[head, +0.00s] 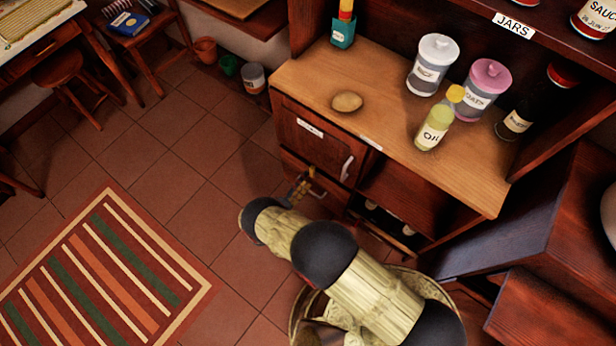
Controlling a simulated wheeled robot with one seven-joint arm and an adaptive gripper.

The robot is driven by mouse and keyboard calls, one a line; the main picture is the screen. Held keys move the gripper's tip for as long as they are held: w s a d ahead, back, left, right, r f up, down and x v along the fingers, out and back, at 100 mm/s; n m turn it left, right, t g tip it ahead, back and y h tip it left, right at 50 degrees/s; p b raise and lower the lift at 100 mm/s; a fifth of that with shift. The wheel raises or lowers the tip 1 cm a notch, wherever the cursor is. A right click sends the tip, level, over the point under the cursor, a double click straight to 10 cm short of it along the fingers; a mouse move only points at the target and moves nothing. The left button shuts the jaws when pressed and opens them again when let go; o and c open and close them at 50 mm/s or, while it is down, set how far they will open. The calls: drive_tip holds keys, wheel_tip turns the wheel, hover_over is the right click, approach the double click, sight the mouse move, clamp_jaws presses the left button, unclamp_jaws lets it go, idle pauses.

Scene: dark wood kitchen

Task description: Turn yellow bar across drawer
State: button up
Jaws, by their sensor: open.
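The cabinet under the wooden counter has a dark wood drawer front (328,186) low on its left side. A small yellow bar (317,190) shows against this front, right by my gripper. My gripper (303,184) is small in the head view, at the end of my pale gold arm, and is open. It is close in front of the drawer; I cannot tell whether it touches the bar. The bar's exact tilt is too small to make out, and part of it blends with my fingers.
Above is a door (312,145) with a pale handle (347,168). The counter (390,135) holds a potato (347,102), an oil bottle (434,128) and jars.

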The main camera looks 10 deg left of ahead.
drive_tip(key=v, duration=0.9)
idle(0.3)
